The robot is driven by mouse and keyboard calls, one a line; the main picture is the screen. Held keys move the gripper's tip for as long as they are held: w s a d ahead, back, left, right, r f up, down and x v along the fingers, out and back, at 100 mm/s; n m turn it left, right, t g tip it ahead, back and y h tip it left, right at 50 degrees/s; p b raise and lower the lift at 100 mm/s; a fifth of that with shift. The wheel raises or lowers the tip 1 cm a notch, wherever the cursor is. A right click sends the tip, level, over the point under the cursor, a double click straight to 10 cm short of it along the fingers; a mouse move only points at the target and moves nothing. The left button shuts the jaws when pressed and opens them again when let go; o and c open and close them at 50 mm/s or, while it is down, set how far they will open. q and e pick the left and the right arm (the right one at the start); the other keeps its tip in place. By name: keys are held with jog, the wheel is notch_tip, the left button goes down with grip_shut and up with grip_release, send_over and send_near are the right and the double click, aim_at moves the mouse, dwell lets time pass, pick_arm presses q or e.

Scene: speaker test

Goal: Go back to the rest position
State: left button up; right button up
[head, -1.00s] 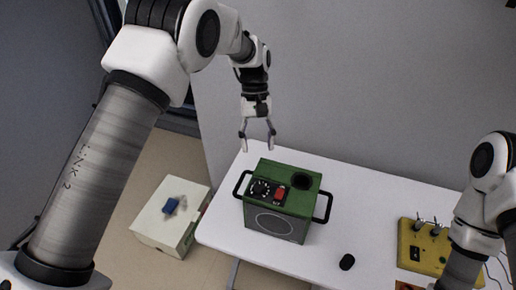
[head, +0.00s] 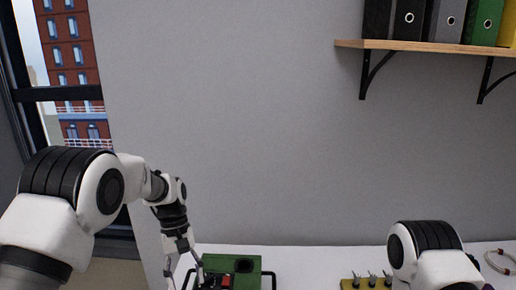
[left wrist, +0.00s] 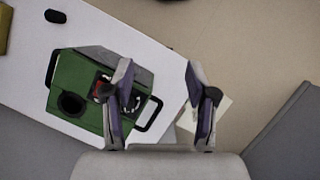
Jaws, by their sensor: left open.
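My left gripper (head: 190,271) hangs at the end of my left arm, beside the left side of the green speaker box (head: 246,265) in the head view. In the left wrist view my left gripper (left wrist: 158,70) is open, with nothing between its fingers. The green box (left wrist: 78,76) is at the left in that view, partly covered by one finger. It has black handles, a round black hole and a red part on a black panel. My right arm (head: 430,250) shows at the lower right of the head view, but its gripper is out of frame.
The box stands on a white table (head: 310,260) against a grey wall. A yellow block with metal posts (head: 352,284) and a cable loop (head: 500,262) are at the right. A black oval object (left wrist: 55,16) lies on the table. A shelf (head: 430,46) with binders is above.

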pick_arm(q)
jog(key=s+a+f+g+b, duration=0.2)
jog(key=s+f, duration=0.7)
jog(key=f, duration=0.2)
jog(key=s+a+f+g+b, duration=0.2)
jog(key=s+f, duration=0.8)
jog(key=f, duration=0.1)
jog(key=s+a+f+m+t+y, duration=0.1)
jog(key=s+f, duration=0.2)
jog(key=s, duration=0.3)
jog(key=s+a+f+m+t+b, duration=0.1)
jog(key=s+a+f, duration=0.15)
jog(key=s, duration=0.35)
jog(key=s+f+t+y, duration=0.1)
jog(key=s+f, duration=0.2)
jog(key=s, duration=0.3)
jog(key=w+t, duration=0.1)
jog(key=w+m+t, duration=0.1)
jog(key=w+t, duration=0.1)
jog(key=w+m+t, duration=0.1)
jog(key=w+t, duration=0.1)
jog(key=shift+a+r, duration=0.15)
jog(key=shift+r, duration=0.15)
